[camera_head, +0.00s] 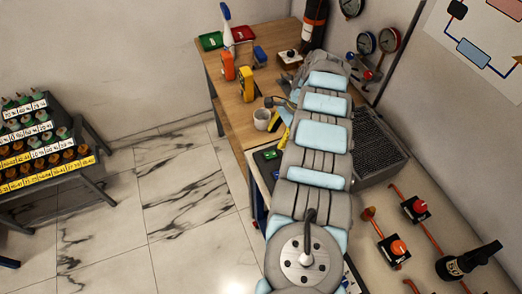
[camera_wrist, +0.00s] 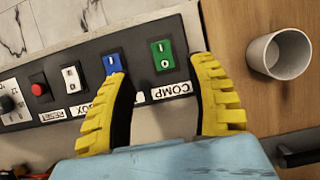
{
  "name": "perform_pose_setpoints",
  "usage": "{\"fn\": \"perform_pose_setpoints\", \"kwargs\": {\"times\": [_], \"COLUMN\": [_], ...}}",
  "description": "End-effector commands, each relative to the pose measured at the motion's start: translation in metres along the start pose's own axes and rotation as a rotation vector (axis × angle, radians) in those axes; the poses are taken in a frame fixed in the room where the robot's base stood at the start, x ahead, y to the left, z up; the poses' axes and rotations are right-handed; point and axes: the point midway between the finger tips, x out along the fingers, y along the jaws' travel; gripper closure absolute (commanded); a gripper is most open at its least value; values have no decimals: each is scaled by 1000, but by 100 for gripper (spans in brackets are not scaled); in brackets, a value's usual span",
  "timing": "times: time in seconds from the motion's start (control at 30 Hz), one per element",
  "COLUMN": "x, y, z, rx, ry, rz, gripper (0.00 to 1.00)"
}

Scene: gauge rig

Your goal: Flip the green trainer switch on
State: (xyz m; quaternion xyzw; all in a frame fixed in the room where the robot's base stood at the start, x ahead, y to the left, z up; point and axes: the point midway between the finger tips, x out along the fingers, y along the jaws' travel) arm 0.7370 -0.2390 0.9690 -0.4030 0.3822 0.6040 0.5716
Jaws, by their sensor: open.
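The green rocker switch (camera_wrist: 162,56) is on a black panel (camera_wrist: 142,62) in the wrist view, with a label reading "COMP" upside down below it. Its face carries 1 and 0 marks; which way the rocker is tilted I cannot tell. My gripper (camera_wrist: 160,66) is open and empty, its yellow fingers spread to either side of the green switch. The left fingertip overlaps the lower edge of the blue switch (camera_wrist: 113,61) in the picture; contact cannot be told. In the head view the panel and green switch (camera_head: 270,154) show beside my arm, which hides most of my gripper.
The panel also holds a white switch (camera_wrist: 71,77), a red button (camera_wrist: 39,89) and a black knob (camera_wrist: 7,103). A white cup (camera_wrist: 279,53) stands on the wooden bench right of the panel.

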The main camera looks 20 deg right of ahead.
Motion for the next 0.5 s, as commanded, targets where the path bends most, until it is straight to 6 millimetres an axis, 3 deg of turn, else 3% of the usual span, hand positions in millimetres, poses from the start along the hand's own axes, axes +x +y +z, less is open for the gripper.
{"fn": "perform_pose_setpoints", "kwargs": {"times": [0.3,0.5], "x": [55,76], "y": [2,1], "z": [-5,-6], "rx": [7,6], "ry": [-1,1], "rz": [-1,-5], "gripper": [44,44]}}
